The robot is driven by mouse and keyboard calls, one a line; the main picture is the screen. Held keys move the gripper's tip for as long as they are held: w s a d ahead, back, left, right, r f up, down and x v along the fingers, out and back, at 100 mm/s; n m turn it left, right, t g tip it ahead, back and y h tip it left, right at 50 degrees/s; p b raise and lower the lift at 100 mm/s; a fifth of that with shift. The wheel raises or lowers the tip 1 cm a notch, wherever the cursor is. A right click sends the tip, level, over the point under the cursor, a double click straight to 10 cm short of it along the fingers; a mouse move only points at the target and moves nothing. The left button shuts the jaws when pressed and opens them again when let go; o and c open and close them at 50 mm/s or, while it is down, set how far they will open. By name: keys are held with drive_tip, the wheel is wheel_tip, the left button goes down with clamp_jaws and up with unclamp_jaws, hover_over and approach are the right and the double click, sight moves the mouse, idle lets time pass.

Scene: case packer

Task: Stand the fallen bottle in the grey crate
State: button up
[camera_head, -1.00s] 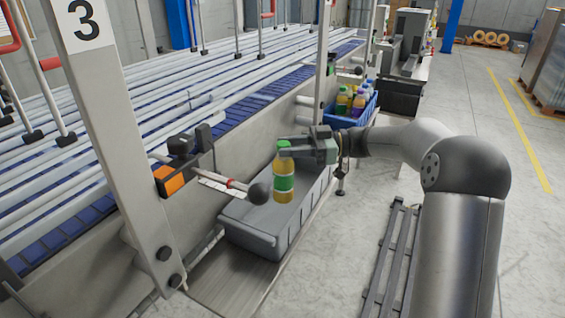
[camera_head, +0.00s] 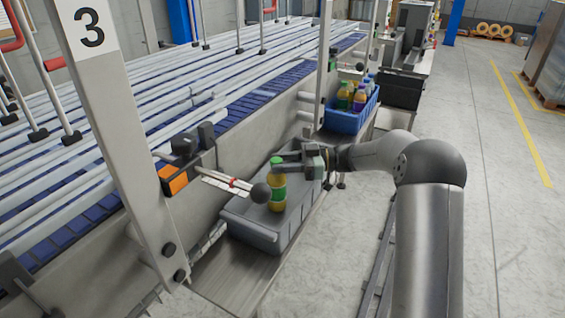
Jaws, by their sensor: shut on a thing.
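A bottle (camera_head: 278,191) with yellow-orange contents, a green label and a green cap is upright in my gripper (camera_head: 280,164). My gripper is shut on it near the top, reaching in from the right. The grey crate (camera_head: 262,239) is below and around the bottle in the picture. The bottle's lower end shows against the crate's inside; I cannot tell whether it touches the crate floor. No other bottle shows in the grey crate.
A blue crate (camera_head: 343,121) with several coloured bottles stands behind the grey one. A black ball-ended rod (camera_head: 260,193) sticks out close to the bottle's left. A post marked 3 (camera_head: 110,120) stands at the left.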

drive_tip(key=o, duration=1.1)
drive_tip(key=d, duration=0.4)
drive_tip(key=d+b, duration=0.1)
drive_tip(key=d, duration=0.3)
drive_tip(key=w+d+b, duration=0.1)
drive_tip(key=d, duration=0.3)
drive_tip(key=shift+r, duration=0.2)
